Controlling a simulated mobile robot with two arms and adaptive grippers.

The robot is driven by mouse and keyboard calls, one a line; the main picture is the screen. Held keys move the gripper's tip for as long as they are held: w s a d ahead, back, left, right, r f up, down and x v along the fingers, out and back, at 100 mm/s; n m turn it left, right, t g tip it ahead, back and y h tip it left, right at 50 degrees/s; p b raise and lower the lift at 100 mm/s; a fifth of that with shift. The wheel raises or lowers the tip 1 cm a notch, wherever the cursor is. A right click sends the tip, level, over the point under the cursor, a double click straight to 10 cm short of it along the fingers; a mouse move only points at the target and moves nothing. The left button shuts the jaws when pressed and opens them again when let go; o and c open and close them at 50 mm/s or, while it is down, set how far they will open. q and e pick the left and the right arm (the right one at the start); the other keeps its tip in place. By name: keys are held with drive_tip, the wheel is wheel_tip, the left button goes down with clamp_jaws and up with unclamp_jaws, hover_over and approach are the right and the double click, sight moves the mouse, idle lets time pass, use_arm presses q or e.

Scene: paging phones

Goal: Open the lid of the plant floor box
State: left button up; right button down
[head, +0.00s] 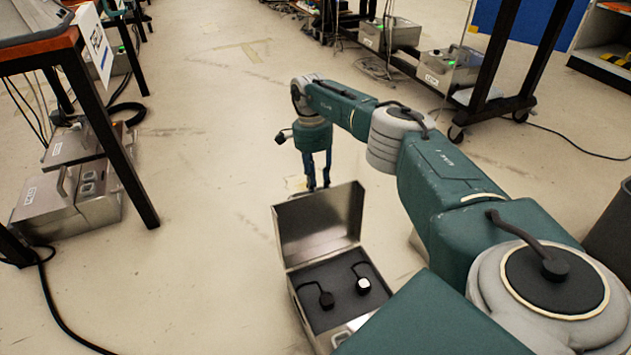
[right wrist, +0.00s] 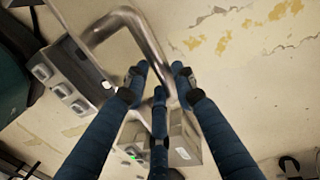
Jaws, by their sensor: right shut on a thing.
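The plant floor box (head: 307,316) is a metal case on the floor at lower centre in the head view. Its lid (head: 320,225) stands raised, about upright, and the dark inside shows. Two black corded pieces (head: 325,299) lie in it, one with a pale top (head: 363,286). My right gripper (head: 318,186) is behind the lid's upper edge, with its fingertips low beside it. In the right wrist view my right gripper (right wrist: 160,88) is shut on a bent metal handle (right wrist: 130,20). The exact contact is partly hidden by the fingers. My left gripper is not in view.
Similar metal boxes (head: 65,204) sit under the table (head: 35,58) at left, with a black cable on the floor. A wheeled rack (head: 497,50) with more boxes stands at back right. A dark bin (head: 612,228) is at the right edge. The floor left of the box is clear.

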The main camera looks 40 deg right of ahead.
drive_tip(key=shift+s+d+f, duration=0.2)
drive_tip(key=shift+d+f, duration=0.25)
drive_tip(key=shift+d, duration=0.05)
drive_tip(key=c, duration=1.4)
unclamp_jaws()
drive_tip(key=shift+c, duration=0.2)
drive_tip(key=shift+o, duration=0.2)
drive_tip(key=shift+f, duration=0.2)
drive_tip(key=shift+w+a+r, duration=0.15)
drive_tip(key=shift+w+r, duration=0.15)
drive_tip(key=shift+r, duration=0.3)
wheel_tip(320, 180, up, 11)
drive_tip(key=w, duration=0.2)
drive_tip(key=shift+d, duration=0.4)
drive_tip(key=shift+s+f, duration=0.1)
drive_tip(key=shift+f, duration=0.05)
